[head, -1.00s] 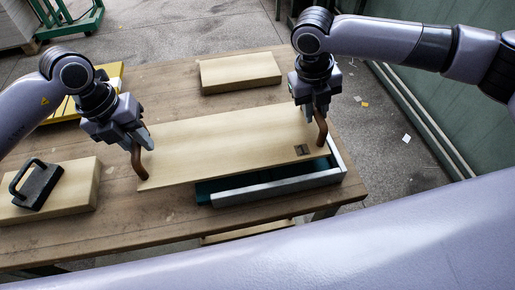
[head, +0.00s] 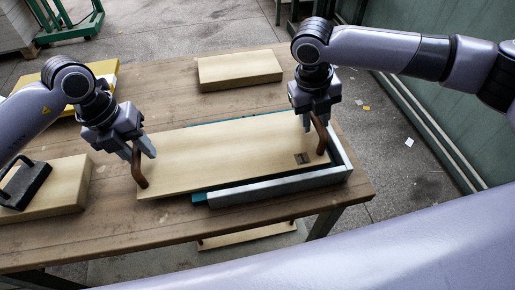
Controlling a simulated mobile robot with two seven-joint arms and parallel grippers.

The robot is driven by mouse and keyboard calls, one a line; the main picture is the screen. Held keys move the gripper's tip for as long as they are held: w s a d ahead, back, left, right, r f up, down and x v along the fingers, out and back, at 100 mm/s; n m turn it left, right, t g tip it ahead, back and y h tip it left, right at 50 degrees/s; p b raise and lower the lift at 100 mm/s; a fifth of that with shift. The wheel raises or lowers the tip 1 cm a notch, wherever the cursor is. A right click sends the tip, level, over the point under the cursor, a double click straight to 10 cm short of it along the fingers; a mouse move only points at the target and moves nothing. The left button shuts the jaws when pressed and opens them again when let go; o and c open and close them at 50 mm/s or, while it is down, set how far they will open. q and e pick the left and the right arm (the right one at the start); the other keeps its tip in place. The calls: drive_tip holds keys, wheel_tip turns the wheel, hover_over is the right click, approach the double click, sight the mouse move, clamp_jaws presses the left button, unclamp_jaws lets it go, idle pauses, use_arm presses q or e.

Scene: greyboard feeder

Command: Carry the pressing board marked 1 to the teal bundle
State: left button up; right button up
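The pressing board (head: 220,155) is a long pale wooden board with a brown upright handle near each end and a small dark square patch by its right end. I cannot read a number on it. It lies over the teal bundle (head: 200,198), which shows only as thin teal strips along the board's back and front edges. My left gripper (head: 137,154) is at the left handle, its fingers spread apart around the top. My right gripper (head: 316,122) is at the right handle, its fingers apart on either side of it.
A grey metal corner fence (head: 285,187) borders the bundle at front and right. A pale block (head: 240,70) lies at the back of the table. Another block (head: 68,190) at left carries a black handled tool (head: 25,185). A yellow item (head: 105,70) lies behind my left arm.

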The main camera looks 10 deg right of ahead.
use_arm(q)
drive_tip(key=shift+o, duration=0.6)
use_arm(e)
drive_tip(key=shift+o, duration=0.6)
use_arm(q)
drive_tip(key=shift+r, duration=0.1)
use_arm(e)
drive_tip(key=shift+r, duration=0.2)
use_arm(q)
wheel_tip(320, 180, up, 12)
drive_tip(key=a, duration=0.2)
drive_tip(key=shift+a+f, duration=0.15)
drive_tip(key=shift+f, duration=0.05)
use_arm(e)
wheel_tip(320, 180, up, 12)
drive_tip(key=a, duration=0.2)
drive_tip(key=shift+a+f, duration=0.2)
drive_tip(key=shift+f, duration=0.05)
use_arm(q)
drive_tip(key=shift+s, duration=0.1)
use_arm(e)
drive_tip(key=shift+s, duration=0.1)
